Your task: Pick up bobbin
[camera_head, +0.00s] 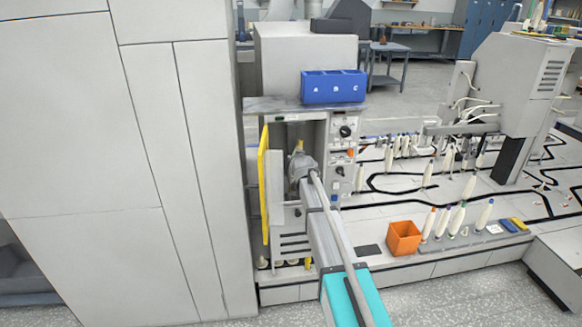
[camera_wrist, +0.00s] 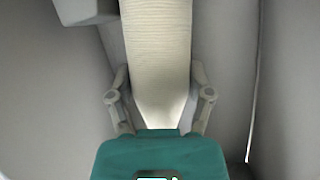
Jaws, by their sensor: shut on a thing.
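A cream, thread-wound bobbin (camera_wrist: 156,60) fills the upper middle of the wrist view, its tapered end pointing toward my gripper. My gripper (camera_wrist: 158,78) has one finger on each side of the bobbin and is shut on it. In the head view my gripper (camera_head: 301,150) is inside the open grey cabinet (camera_head: 316,112) with the yellow door edge. The bobbin is hard to make out there; a small yellow tip shows just above my gripper. The bobbin's far end is out of the wrist view.
The yellow door (camera_head: 263,185) stands at the cabinet's left, close to my arm. A control panel (camera_head: 343,130) is on its right. A blue A-B-C box (camera_head: 334,87) sits on top. An orange bin (camera_head: 403,238) and several upright bobbins (camera_head: 443,220) stand to the right.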

